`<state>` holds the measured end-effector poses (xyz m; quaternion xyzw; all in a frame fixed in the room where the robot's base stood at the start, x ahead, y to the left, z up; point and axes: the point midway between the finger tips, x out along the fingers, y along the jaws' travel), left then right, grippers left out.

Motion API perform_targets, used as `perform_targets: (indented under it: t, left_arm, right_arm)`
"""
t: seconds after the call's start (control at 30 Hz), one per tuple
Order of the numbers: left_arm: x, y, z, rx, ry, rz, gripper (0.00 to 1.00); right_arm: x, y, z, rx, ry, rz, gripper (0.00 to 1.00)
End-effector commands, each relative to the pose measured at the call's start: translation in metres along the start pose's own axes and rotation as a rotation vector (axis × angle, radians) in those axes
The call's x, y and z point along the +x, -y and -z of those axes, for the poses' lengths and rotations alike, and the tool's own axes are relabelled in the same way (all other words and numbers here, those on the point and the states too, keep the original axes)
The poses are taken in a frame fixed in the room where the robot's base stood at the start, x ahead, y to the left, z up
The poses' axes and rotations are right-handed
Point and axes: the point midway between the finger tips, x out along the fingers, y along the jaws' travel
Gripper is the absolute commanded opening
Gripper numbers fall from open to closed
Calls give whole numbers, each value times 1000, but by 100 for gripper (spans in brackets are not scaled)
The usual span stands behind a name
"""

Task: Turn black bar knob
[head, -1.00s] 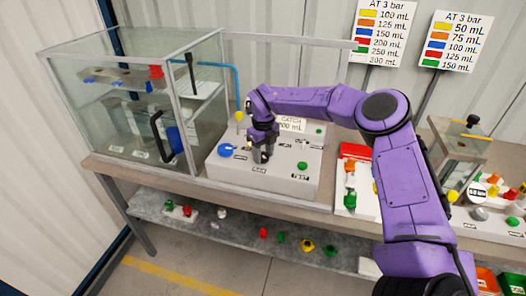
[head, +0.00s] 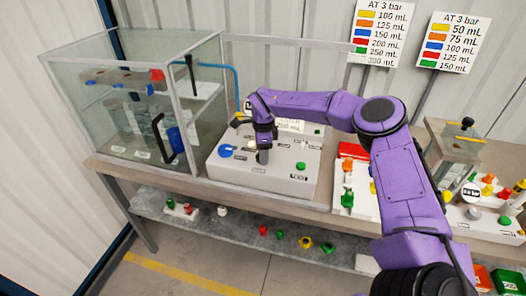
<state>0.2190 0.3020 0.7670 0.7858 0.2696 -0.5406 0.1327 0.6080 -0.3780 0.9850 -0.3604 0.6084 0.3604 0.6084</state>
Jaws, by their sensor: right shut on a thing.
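My right gripper (head: 263,156) points down over the white control panel (head: 225,178), with its fingertips low against the top face. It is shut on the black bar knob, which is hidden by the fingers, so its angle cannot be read. A blue knob (head: 226,150) sits to the left of the gripper on the same panel. A green button (head: 301,166) sits to the right of it. My left gripper is not in view.
A glass-walled tank (head: 135,110) stands left of the panel on the bench. A second small tank (head: 455,145) and boards with coloured knobs stand to the right. Loose coloured knobs lie on the lower shelf (head: 235,228). Two volume charts (head: 380,30) stand behind.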

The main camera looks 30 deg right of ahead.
Motion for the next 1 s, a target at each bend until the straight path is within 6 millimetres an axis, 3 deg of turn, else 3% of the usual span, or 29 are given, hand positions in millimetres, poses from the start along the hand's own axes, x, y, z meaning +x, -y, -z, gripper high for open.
perform_targets:
  t: [1.0]
  left_arm:
    - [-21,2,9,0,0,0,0]
  right_arm:
    - [0,3,-1,-963,-1,-1,15]
